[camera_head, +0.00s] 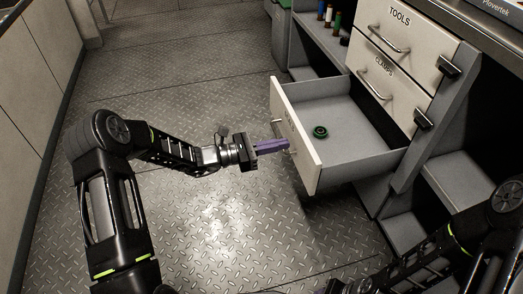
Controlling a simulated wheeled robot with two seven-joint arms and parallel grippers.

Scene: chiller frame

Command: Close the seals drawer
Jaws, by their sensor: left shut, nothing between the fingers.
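The seals drawer (297,135) is the lowest of three drawers and stands well open. Its white front faces left, and its label is seen at too steep an angle to read. A green and black ring (320,132) lies on the drawer's grey floor. My left gripper (286,145) has purple fingers, shut and empty, at the outer face of the drawer front, close to its handle (282,140). I cannot tell whether they touch.
The tools drawer (396,24) and the clamps drawer (384,80) above are shut. Black blocks stick out at their right edges. Open shelves with several coloured bottles (337,22) stand behind. The metal floor (215,215) is clear.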

